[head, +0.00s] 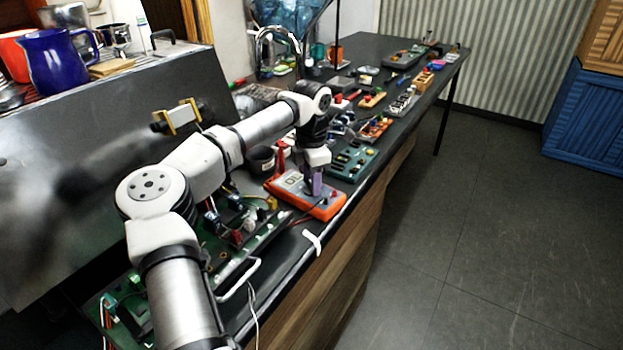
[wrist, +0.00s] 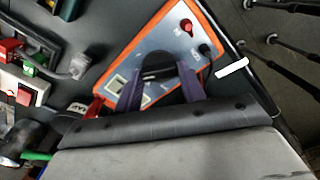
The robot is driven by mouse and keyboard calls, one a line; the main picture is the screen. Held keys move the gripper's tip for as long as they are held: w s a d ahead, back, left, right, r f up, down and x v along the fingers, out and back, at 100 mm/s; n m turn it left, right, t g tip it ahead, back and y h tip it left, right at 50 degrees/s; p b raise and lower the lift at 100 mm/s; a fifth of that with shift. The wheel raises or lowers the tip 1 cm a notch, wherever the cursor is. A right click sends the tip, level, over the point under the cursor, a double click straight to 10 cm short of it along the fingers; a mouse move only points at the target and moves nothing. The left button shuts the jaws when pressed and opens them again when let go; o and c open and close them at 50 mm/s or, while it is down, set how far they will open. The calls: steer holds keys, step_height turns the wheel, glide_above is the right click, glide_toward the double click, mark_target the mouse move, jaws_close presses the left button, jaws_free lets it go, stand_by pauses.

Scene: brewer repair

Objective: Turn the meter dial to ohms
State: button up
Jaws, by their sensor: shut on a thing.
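The meter (head: 330,210) is an orange-edged box with a pale blue-grey face, lying at the front edge of the dark bench. In the wrist view the meter (wrist: 150,48) fills the upper middle, with a red and a black socket at its upper right and a small pale window at its left. My gripper (head: 316,190) points down onto its face. In the wrist view my gripper (wrist: 158,75) has its purple fingers on either side of the black dial (wrist: 158,70) and is shut on it. The dial's markings are mostly hidden, so I cannot read its setting.
A green circuit board (head: 130,310) with wires lies at the near end of the bench. A green box with black knobs (head: 352,162) sits just beyond the meter. Several small parts crowd the far bench. The floor (head: 480,250) to the right is clear.

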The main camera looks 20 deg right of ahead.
steer(key=o, duration=1)
step_height(320, 180, up, 14)
steer(key=b, duration=0.2)
steer(key=shift+b, duration=0.3)
steer(key=shift+d+f, duration=0.1)
steer(key=shift+f, duration=0.05)
